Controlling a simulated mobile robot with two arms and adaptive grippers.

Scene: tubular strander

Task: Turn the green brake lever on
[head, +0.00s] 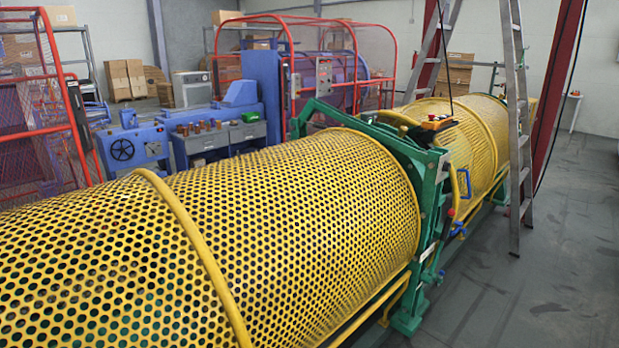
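A green frame (432,168) stands across the yellow perforated tubes of the strander, right of centre. On its right side a narrow upright part with a dark red end (450,213) shows; it may be the brake lever, but it is too small to be sure, and its position cannot be told. Neither of my grippers is in view.
Yellow perforated guards (290,200) fill the left and front. A metal stepladder (516,130) stands by the right side of the far tube. Grey floor (540,290) is open at the right. Blue machines (135,148) and red mesh cages stand behind at left.

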